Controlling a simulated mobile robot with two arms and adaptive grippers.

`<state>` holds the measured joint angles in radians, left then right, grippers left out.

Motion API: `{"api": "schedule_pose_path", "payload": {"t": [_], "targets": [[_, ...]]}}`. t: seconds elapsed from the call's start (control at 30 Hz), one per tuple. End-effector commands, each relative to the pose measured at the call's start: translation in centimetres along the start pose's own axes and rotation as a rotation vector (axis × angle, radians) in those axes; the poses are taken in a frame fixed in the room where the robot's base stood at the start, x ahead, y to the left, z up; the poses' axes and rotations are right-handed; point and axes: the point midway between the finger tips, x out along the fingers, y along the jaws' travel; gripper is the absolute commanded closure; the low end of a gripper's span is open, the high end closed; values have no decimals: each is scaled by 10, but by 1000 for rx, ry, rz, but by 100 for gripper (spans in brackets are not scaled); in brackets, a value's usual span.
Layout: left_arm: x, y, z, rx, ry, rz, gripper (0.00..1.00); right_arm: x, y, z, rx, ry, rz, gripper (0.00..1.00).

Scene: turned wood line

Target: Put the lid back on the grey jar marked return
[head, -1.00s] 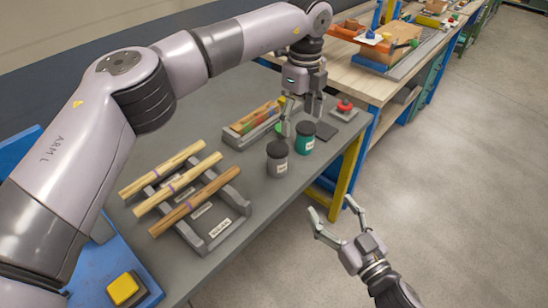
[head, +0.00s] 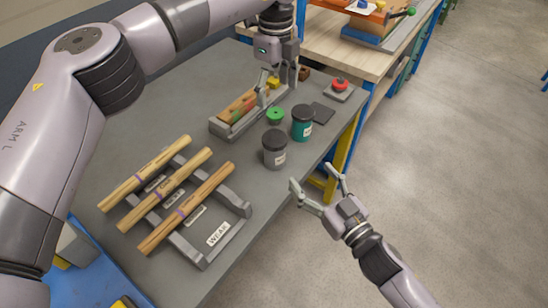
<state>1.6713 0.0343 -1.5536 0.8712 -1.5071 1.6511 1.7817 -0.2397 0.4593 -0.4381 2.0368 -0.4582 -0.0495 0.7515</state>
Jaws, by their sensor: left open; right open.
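The grey jar (head: 275,153) stands upright on the grey bench with a pale label, too small to read; its top looks dark, and I cannot tell whether that is a lid or an open mouth. A teal jar (head: 302,128) with a dark top and a label stands just behind it to the right. A round green disc-like piece (head: 275,114) lies behind the grey jar; I cannot tell if it is a lid. My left gripper (head: 277,92) is open and empty above the bench, behind the green piece. My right gripper (head: 315,178) is open and empty, off the bench's right edge.
A rack (head: 230,205) holds three turned wood rods at the front left. A dark flat pad (head: 322,113) and a red button (head: 340,84) are at the right edge. Bench between rack and jars is clear.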

Motion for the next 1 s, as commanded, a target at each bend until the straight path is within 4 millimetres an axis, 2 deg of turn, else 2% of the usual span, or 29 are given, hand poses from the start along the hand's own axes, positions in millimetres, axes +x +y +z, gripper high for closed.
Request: {"api": "schedule_pose_path", "payload": {"t": [0.03,0.33,0.43,0.87,1.0], "targets": [[14,0,0,-1,0,0,26,0,0,14,0,0,0,28],[60,0,1,-1,0,0,26,0,0,60,0,0,0,28],[70,0,0,-1,0,0,26,0,0,70,0,0,0,28],[70,0,0,-1,0,0,26,0,0,70,0,0,0,28],[71,0,0,-1,0,0,26,7,0,70,0,2,0,28]]}}
